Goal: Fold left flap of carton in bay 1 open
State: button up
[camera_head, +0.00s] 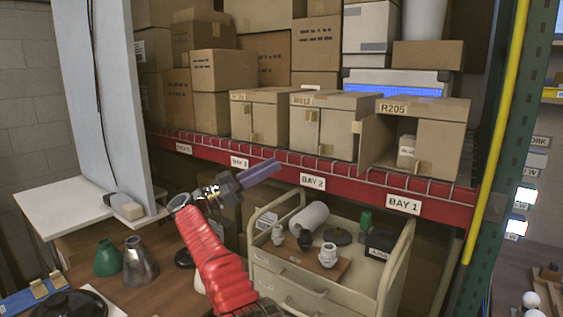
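The carton marked R205 (445,111) stands on the shelf above the BAY 1 label. Its left flap (376,142) appears swung outward, with a small tan tab on its outer edge. The left half of the front is open, and a small pale box (406,151) shows inside. Its right flap (440,150) covers the right half of the front and has a tan tab low on its left edge. My gripper (262,172) is left of this carton, in front of the shelf edge and apart from the flaps. Its fingers overlap in this view, so their gap is hidden.
Two cartons with closed fronts (322,128) (259,118) stand left of the bay 1 carton. The red shelf beam (345,182) runs below them. A cream cart (330,285) with lamp parts stands below. A yellow post (497,130) rises at right. A pale panel (107,95) stands at left.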

jog(key=shift+v, duration=0.85)
